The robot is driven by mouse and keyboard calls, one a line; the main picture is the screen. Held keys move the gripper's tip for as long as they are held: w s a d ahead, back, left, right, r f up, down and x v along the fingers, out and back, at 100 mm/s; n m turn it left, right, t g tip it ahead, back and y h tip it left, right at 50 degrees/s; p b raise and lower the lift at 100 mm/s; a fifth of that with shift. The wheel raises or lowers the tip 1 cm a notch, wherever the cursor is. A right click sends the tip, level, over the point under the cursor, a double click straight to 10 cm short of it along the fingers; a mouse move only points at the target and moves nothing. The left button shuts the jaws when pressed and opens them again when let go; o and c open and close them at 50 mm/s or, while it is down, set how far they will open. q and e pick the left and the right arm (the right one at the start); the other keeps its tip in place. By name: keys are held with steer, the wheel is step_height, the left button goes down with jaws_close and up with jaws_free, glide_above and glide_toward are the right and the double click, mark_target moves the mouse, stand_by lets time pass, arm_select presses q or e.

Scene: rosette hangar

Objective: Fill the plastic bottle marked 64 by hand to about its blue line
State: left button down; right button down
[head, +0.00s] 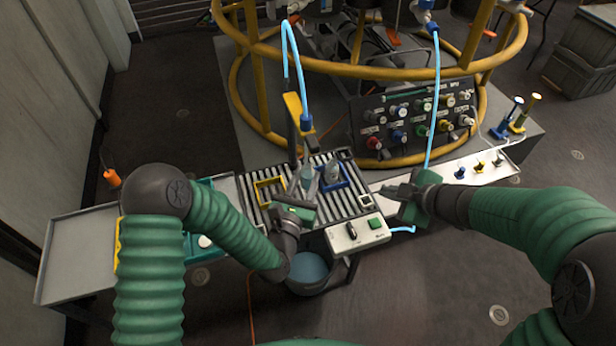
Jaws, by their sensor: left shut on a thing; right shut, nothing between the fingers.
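My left gripper (308,190) is shut on a clear, pale bottle (307,176) over the slatted rack, below the nozzle (306,122) on the blue hose. The fingers partly hide this bottle. A second pale bottle (332,170) stands in a blue holder (346,183) just to its right. The number 64, the blue line and any liquid level are too small to read on either bottle. My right gripper (390,190) is shut and empty, right of the rack near the white panel strip.
An empty yellow frame (262,187) lies on the slatted rack (250,211). A control box (340,241) with a black knob and green button (375,223) is at its front. A bucket of blue liquid (308,267) stands below. A valve panel (395,140) and yellow rings are behind.

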arm_select(q)
steer(key=s+d, duration=0.2)
steer(key=s, duration=0.6)
steer(key=shift+s+d, duration=0.3)
steer(key=shift+d, duration=0.1)
